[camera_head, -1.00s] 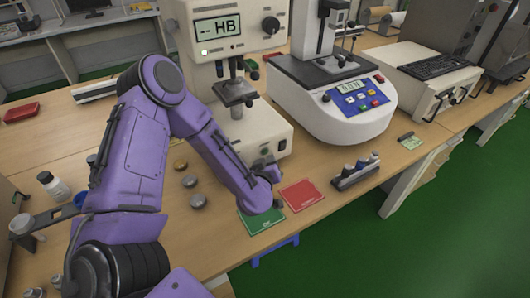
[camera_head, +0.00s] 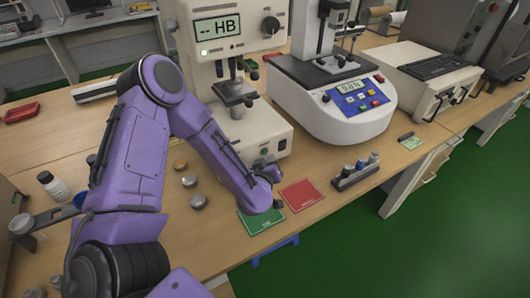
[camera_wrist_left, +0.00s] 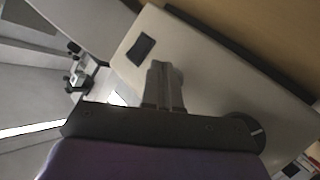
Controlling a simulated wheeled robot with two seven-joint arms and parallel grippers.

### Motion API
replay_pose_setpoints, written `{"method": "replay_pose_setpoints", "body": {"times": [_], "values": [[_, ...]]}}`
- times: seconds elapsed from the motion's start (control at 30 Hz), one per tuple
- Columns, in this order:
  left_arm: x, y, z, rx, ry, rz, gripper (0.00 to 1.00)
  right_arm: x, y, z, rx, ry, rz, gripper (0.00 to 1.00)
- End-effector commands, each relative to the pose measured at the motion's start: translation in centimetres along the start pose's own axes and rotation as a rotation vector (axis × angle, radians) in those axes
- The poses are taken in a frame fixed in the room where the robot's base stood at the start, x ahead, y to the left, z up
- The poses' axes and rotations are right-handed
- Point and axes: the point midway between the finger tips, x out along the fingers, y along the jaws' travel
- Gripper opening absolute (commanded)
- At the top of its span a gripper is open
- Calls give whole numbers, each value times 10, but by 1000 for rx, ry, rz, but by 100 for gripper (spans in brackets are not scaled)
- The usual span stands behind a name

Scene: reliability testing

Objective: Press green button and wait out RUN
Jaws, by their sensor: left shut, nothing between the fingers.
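In the left wrist view my left gripper (camera_wrist_left: 163,82) is shut and empty, against a pale machine surface with a dark rectangular panel (camera_wrist_left: 140,48). My right gripper is not in view.
A second tester (camera_head: 335,105) with a blue panel stands to the right. Green (camera_head: 260,221) and red (camera_head: 302,194) mats lie at the table's front edge. A rack of small pieces (camera_head: 356,172) is right of them. Metal discs (camera_head: 190,181) lie left of the forearm.

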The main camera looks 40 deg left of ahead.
Motion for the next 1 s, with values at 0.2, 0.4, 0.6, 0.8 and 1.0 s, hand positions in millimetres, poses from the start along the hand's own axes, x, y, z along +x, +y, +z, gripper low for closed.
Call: {"method": "replay_pose_setpoints", "body": {"times": [0.2, 0.4, 0.6, 0.8, 1.0], "values": [[0, 0, 0, 0, 0, 0, 0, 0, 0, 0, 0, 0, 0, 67], [1, 0, -1, 1, 0, 0, 0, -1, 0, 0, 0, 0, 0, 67], [5, -4, -5, 2, 0, 0, 0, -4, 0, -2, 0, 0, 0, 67], [5, -4, -4, 1, 0, 0, 0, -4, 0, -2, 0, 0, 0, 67], [6, -5, -5, 0, 0, 0, 0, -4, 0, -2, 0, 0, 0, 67]]}}
